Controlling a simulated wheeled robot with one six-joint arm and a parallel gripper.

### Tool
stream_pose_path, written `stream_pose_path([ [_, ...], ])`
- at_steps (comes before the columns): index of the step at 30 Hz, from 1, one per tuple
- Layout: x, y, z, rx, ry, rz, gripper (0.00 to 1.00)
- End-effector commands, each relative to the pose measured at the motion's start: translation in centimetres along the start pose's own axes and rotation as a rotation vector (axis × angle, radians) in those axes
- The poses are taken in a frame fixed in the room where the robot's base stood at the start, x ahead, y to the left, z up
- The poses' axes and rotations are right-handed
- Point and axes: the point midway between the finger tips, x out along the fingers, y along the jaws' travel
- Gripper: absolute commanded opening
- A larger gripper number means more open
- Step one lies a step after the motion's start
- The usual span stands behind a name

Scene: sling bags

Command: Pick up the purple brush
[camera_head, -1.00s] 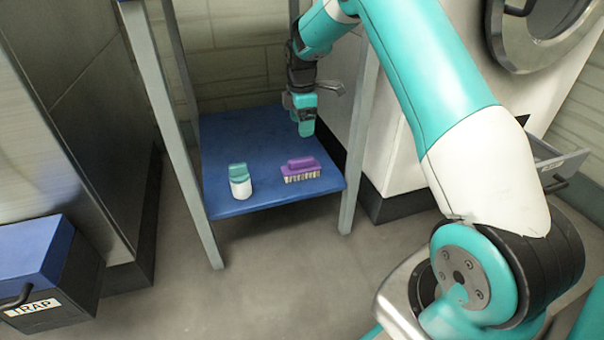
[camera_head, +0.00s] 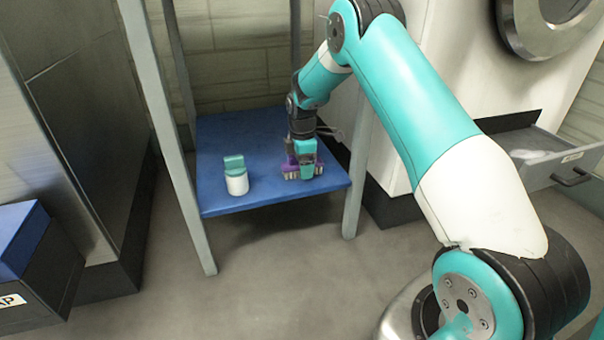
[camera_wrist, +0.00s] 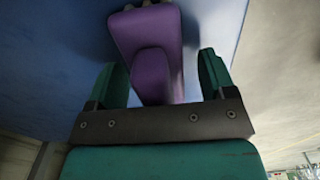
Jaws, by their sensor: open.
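The purple brush (camera_head: 290,169) lies on the blue shelf (camera_head: 235,201), with its pale bristles down. My gripper (camera_head: 305,170) is lowered over it and hides much of it in the head view. In the wrist view the brush (camera_wrist: 153,70) shows between the two green fingers of my gripper (camera_wrist: 163,80). The fingers are open, one on each side of the brush, with a gap visible on both sides.
A white bottle with a teal cap (camera_head: 236,178) stands on the shelf left of the brush. Grey shelf legs (camera_head: 355,195) rise near my arm. A white machine with an open drawer (camera_head: 545,155) stands at the right. A dark box with a blue lid (camera_head: 30,265) is at the lower left.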

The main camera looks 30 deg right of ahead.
Motion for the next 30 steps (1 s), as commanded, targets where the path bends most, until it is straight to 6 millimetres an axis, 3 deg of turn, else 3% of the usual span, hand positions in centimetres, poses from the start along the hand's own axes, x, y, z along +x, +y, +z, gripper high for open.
stream_pose_path([
  [7,0.2,0.1,0.0,0.0,0.0,0.002,0.74],
  [14,0.2,0.0,0.0,0.0,0.0,0.002,0.21],
  [23,0.0,0.1,0.0,0.0,0.0,0.002,0.2],
  [30,-2.8,0.1,0.0,0.0,0.0,0.004,0.2],
])
